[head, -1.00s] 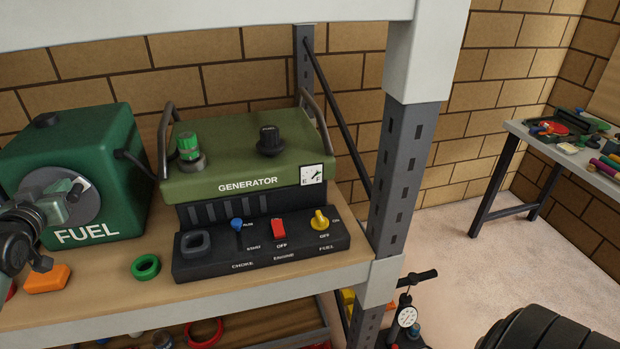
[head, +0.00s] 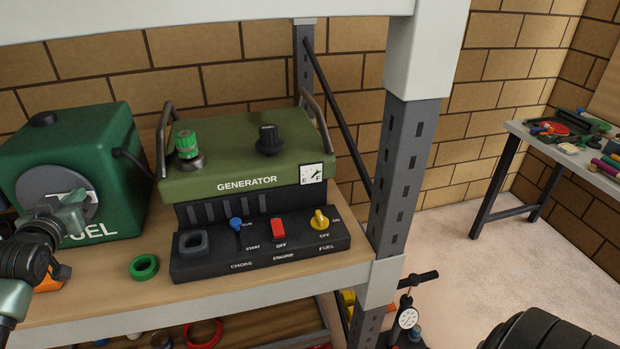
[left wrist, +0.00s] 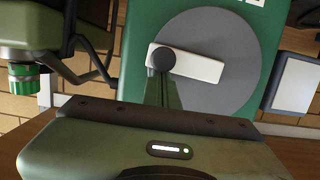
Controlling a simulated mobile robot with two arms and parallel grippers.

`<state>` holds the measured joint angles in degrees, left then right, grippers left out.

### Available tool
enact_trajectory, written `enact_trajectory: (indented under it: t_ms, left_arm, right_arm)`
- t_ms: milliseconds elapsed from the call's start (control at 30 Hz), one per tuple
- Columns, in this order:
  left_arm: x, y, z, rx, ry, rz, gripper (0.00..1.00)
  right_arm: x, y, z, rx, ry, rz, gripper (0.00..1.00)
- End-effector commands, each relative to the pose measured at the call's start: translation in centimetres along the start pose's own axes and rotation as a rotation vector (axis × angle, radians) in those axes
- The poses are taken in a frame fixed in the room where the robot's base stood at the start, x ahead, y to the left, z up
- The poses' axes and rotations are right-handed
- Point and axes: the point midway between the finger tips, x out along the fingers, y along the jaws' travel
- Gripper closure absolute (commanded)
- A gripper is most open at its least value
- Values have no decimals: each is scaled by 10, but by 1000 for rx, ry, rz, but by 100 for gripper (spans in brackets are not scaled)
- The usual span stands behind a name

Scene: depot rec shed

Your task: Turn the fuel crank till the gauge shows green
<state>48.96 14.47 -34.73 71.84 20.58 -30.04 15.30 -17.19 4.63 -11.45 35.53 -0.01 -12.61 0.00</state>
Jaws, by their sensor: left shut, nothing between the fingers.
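The green fuel tank (head: 95,150) stands at the left of the shelf. Its crank is a grey disc (head: 40,185) with a pale arm and a dark round knob; in the left wrist view the knob (left wrist: 163,60) sits at one end of the pale arm (left wrist: 195,66). My left gripper (head: 76,205) is shut and empty, in front of the disc's lower right part. Its fingers reach up to the knob in the wrist view; I cannot tell whether they touch it. The gauge (head: 312,173) on the green generator (head: 245,160) has a dark needle and green near F; the exact reading is too small to tell.
A black control panel (head: 262,250) with a blue lever, red switch and yellow knob stands before the generator. A green ring (head: 144,267) and a partly hidden orange block (head: 50,284) lie on the shelf (head: 200,295). A grey post (head: 400,190) stands at right.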

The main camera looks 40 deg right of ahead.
Motion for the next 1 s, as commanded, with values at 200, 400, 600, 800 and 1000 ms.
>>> enact_trajectory:
  t_ms: [200, 400, 600, 800, 1000]
  left_arm:
    - [2, 1, 13, -1, -2, 0, 100]
    - [4, 3, 22, 0, -1, 0, 100]
    - [4, 2, 22, 0, -1, 0, 100]
    - [8, 0, 38, 0, -2, -1, 100]
    - [9, -2, 43, 0, -1, 0, 100]
  right_arm:
    - [7, 0, 1, 0, 0, 0, 33]
    - [11, 0, 1, 0, 0, 0, 33]
    - [10, 0, 1, 0, 0, 0, 33]
    - [20, -1, 2, 0, 0, -1, 33]
    - [22, -1, 2, 0, 0, -1, 33]
